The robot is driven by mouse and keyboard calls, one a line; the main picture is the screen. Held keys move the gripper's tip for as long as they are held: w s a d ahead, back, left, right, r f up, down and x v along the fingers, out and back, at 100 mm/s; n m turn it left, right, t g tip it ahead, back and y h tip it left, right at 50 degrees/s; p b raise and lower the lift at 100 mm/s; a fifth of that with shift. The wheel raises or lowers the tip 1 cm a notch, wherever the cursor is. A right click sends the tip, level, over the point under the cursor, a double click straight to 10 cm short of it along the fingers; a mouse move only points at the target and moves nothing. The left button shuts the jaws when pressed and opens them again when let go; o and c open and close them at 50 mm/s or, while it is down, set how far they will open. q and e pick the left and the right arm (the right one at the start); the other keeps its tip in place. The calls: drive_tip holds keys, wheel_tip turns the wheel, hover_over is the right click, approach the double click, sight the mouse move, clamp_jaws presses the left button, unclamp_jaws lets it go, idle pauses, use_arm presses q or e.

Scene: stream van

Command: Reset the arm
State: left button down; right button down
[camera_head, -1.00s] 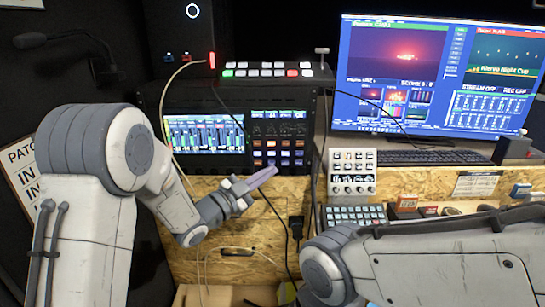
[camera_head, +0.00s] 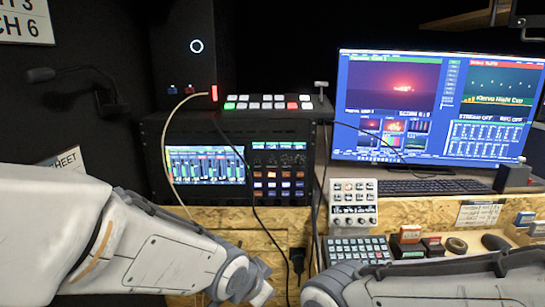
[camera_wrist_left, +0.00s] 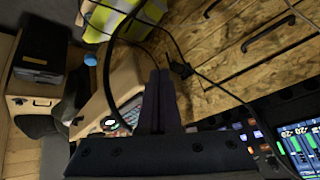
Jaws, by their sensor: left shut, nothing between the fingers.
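My left arm (camera_head: 165,245) lies low across the lower left of the head view, its wrist (camera_head: 240,277) near the bottom edge. Its fingertips do not show clearly there. In the left wrist view my left gripper (camera_wrist_left: 158,75) has its two dark fingers together, with nothing between them.
A mixer rack (camera_head: 205,165) stands behind my left arm, with loose cables (camera_head: 250,190) hanging before it. A monitor (camera_head: 430,105), keyboard (camera_head: 435,187) and button pad (camera_head: 357,250) are on the right. The wrist view shows a black cable (camera_wrist_left: 112,70) close to the fingers and a yellow vest (camera_wrist_left: 125,18).

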use_arm(q)
drive_tip(key=s+a+f+n+g+y, duration=0.1)
drive_tip(key=s+a+g, duration=0.15)
drive_tip(key=s, duration=0.75)
drive_tip(key=s+a+n+g+y, duration=0.1)
drive_tip(key=s+g, duration=0.3)
drive_tip(key=s, duration=0.6)
wheel_tip(320, 180, up, 14)
drive_tip(key=p, duration=1.5)
drive_tip(key=shift+w+r, duration=0.25)
drive_tip(key=shift+w, duration=0.1)
